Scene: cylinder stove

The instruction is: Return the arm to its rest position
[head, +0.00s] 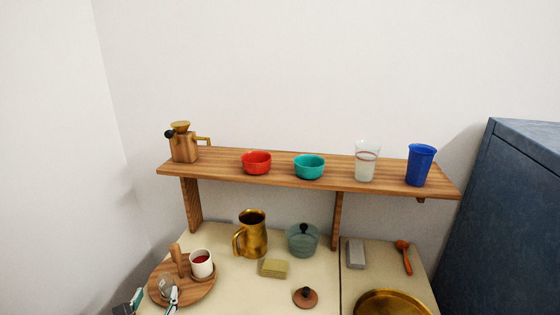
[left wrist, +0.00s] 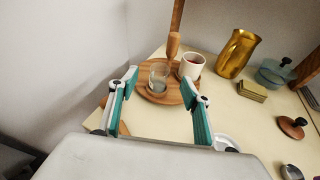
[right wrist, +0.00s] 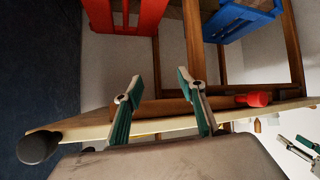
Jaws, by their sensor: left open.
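My left gripper (head: 153,300) is at the lower left of the head view, by the near edge of the round wooden tray (head: 205,291). In the left wrist view my left gripper (left wrist: 160,88) has its fingers wide apart and holds nothing. A clear glass (left wrist: 158,76) stands on the tray beyond the fingertips, with a white cup (left wrist: 191,66) beside it.
A wooden shelf (head: 225,171) carries a pot, bowls and cups above the counter. A brass pitcher (head: 252,236), a lidded glass pot (head: 303,240) and a sponge (head: 274,268) stand right of the tray. A blue cabinet (head: 510,225) bounds the right. Red (right wrist: 130,14) and blue (right wrist: 240,20) bins show near my right gripper.

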